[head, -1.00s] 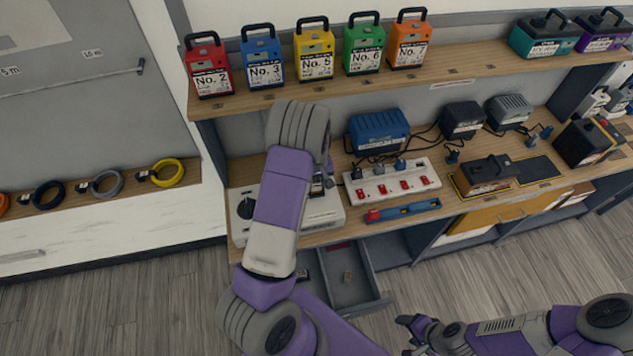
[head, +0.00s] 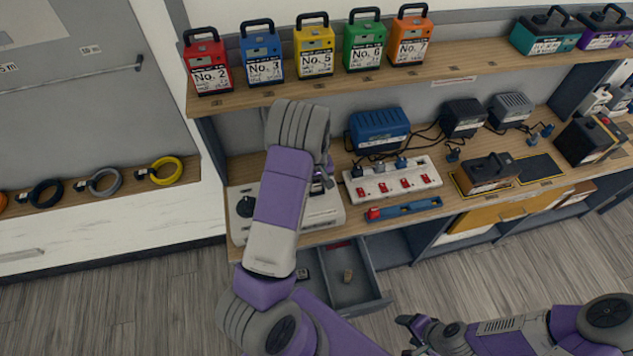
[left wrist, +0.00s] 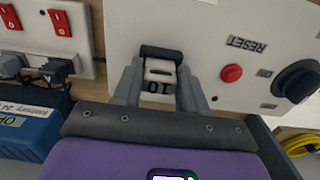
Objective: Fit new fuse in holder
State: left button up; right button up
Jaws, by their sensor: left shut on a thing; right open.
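My left gripper (left wrist: 160,88) is shut on a pale fuse (left wrist: 159,72) marked "10", seen upside down in the left wrist view. The fuse is held against the white panel (left wrist: 215,30). A dark part (left wrist: 160,53) at its far end looks like the holder; I cannot tell how far the fuse is in it. In the head view the left gripper (head: 322,180) is over the white tester unit (head: 325,215), and my arm hides most of it. My right gripper (head: 412,335) is open and empty, low over the floor, away from the bench.
The unit has a red RESET button (left wrist: 232,73) and a black knob (left wrist: 297,82). A white power strip (head: 392,180) and a blue tool (head: 405,209) lie to its right. An open drawer (head: 355,295) below holds small items. Numbered battery boxes stand on the shelf (head: 330,90).

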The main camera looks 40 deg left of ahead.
pick_arm(q)
jog(key=shift+f+b, duration=0.4)
jog(key=shift+f, duration=0.15)
jog(key=o, duration=1.1)
jog(key=shift+o, duration=0.2)
notch_tip(320, 180, up, 8)
jog(key=shift+f, duration=0.2)
